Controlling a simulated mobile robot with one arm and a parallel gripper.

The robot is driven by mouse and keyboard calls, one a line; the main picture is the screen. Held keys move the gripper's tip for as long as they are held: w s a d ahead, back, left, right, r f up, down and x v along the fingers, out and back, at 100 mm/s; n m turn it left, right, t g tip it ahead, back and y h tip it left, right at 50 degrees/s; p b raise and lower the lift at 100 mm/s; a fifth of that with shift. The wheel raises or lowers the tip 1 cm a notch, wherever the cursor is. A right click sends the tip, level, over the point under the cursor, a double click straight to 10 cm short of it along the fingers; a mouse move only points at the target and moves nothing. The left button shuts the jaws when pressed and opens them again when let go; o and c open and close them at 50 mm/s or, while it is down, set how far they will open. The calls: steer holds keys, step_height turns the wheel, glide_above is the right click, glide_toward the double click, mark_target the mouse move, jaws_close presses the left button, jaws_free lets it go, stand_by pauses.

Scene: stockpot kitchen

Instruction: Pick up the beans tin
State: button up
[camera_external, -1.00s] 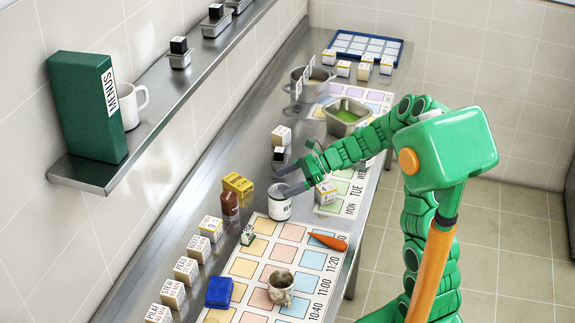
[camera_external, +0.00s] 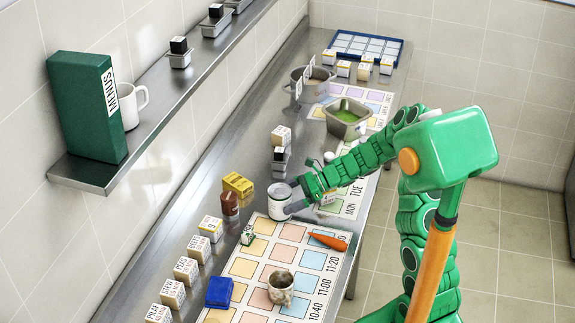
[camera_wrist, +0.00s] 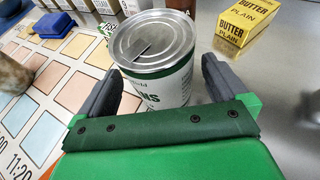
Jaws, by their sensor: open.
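The beans tin (camera_external: 280,204) is a white can with a metal lid and a green band. It stands upright on the steel counter by the top edge of the coloured chart. In the wrist view the tin (camera_wrist: 158,62) stands between my two dark fingers, with part of "BEANS" showing. My gripper (camera_external: 289,196) is low at the tin's right side in the external view. In the wrist view my gripper (camera_wrist: 160,85) is open, with a finger on each side of the tin. I cannot tell whether either finger touches it.
A yellow butter box (camera_external: 238,185) and a brown bottle (camera_external: 229,204) stand left of the tin. Labelled boxes (camera_external: 186,270) line the left side.

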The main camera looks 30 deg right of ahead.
mark_target(280, 206)
steer(key=shift+w+a+f, duration=0.1)
steer(key=shift+a+f, duration=0.25)
steer(key=shift+f, duration=0.25)
steer(key=shift+w+a+f, duration=0.1)
steer(key=shift+a+f, duration=0.25)
steer(key=shift+f, duration=0.25)
steer(key=shift+w+a+f, duration=0.15)
steer(key=shift+a+f, duration=0.15)
steer(key=shift+a, duration=0.35)
steer(key=c, duration=1.3)
steer(key=shift+o, duration=0.2)
steer(key=shift+r, duration=0.1)
